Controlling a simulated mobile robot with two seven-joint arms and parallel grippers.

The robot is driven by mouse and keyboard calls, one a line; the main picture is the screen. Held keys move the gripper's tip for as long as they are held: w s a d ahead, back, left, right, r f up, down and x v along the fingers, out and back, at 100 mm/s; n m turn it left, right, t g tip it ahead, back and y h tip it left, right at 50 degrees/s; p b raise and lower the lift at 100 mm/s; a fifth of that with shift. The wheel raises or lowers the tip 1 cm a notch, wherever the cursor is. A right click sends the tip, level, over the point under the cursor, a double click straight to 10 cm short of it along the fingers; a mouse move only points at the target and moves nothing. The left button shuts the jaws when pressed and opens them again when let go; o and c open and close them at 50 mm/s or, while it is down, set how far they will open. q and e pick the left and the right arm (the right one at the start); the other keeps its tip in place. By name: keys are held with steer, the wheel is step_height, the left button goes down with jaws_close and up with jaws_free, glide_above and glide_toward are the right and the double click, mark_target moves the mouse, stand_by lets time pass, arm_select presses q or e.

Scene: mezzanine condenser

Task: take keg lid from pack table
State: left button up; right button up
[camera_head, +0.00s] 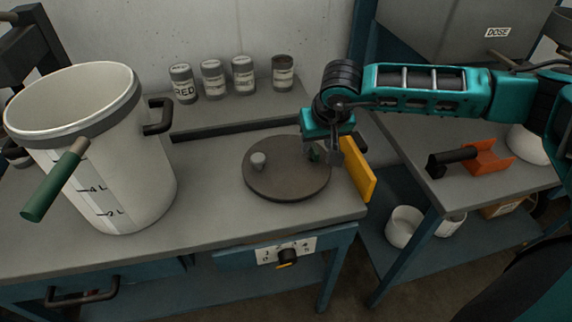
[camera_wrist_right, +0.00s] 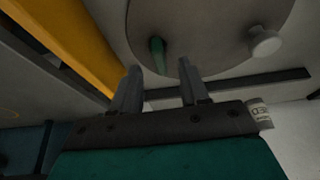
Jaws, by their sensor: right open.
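The keg lid, a round grey-brown disc (camera_head: 285,185), lies flat on the pack table (camera_head: 210,230). It has a pale knob (camera_head: 258,160) on its left part and a small green grip (camera_head: 313,154) near its right side. My right gripper (camera_head: 333,158) is over the lid's right edge, fingers pointing down. In the right wrist view the lid (camera_wrist_right: 210,35) is ahead of the open gripper (camera_wrist_right: 159,68). The green grip (camera_wrist_right: 158,54) appears in line with the gap between the fingertips; contact cannot be told. My left gripper is out of view.
A yellow panel (camera_head: 357,177) stands at the table's right edge, close to my right gripper. A large white bucket (camera_head: 118,165) with a green-handled bar stands left. Several labelled jars (camera_head: 243,75) line the back shelf. A side table (camera_head: 460,185) holds an orange item (camera_head: 487,158).

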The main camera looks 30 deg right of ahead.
steer(key=shift+x, duration=0.75)
steer(key=shift+c, duration=0.4)
jaws_close()
steer(key=shift+r, duration=0.1)
